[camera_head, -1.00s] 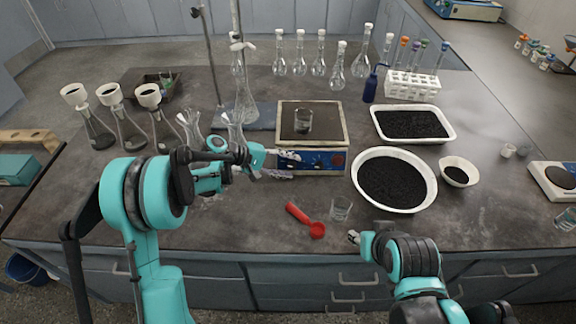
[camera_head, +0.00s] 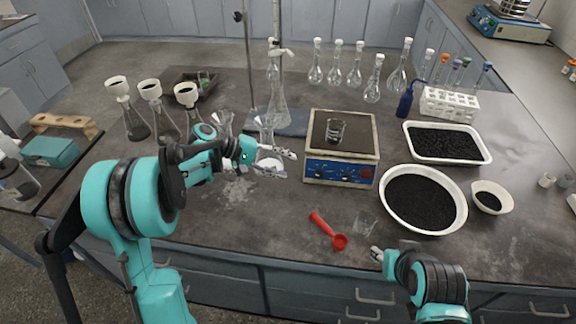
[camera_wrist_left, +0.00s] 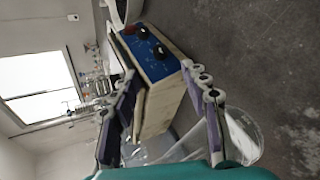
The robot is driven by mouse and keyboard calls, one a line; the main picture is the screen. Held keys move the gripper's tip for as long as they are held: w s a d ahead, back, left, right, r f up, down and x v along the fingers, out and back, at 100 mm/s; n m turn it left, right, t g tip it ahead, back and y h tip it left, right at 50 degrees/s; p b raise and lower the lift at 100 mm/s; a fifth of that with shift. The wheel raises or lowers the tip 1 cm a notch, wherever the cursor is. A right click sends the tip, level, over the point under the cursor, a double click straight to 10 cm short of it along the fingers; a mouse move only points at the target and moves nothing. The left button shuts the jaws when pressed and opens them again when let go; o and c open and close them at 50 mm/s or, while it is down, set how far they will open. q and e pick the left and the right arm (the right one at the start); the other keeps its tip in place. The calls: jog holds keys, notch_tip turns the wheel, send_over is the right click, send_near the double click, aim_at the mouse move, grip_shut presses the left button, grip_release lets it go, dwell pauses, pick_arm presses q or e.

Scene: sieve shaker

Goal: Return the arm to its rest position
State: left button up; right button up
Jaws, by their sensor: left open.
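My left gripper (camera_head: 281,162) is open, above the bench to the left of the balance-like box (camera_head: 340,172) with a blue knob panel. In the left wrist view its two fingers (camera_wrist_left: 160,78) stand apart, with that box (camera_wrist_left: 158,55) beyond them and nothing seen held between them. A clear glass vessel (camera_wrist_left: 243,135) shows beside one finger. In the head view a glass flask (camera_head: 266,132) stands close behind the gripper, partly hidden by it. My right gripper (camera_head: 376,254) is low at the bench's front edge, by a small clear beaker (camera_head: 365,223); its fingers are too small to read.
A small beaker (camera_head: 335,130) stands on the box. A red scoop (camera_head: 328,231) lies in front. A round bowl (camera_head: 385,208) and a white tray (camera_head: 448,160) of black grains are right. Flasks with funnels (camera_head: 187,100) and a metal stand (camera_head: 278,70) are behind the left arm.

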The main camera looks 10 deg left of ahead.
dwell(0.3)
pick_arm(q)
jog(key=s+a+m+t+y, duration=0.2)
jog(key=s+y, duration=0.3)
jog(key=s, duration=0.8)
jog(key=s+a+r+m+t+y, duration=0.1)
jog(key=s+a+m+y, duration=0.3)
jog(key=s, duration=0.8)
jog(key=y, duration=0.2)
jog(key=shift+s+a+t+y, duration=0.3)
jog(key=shift+s+t, duration=0.05)
jog(key=shift+t, duration=0.05)
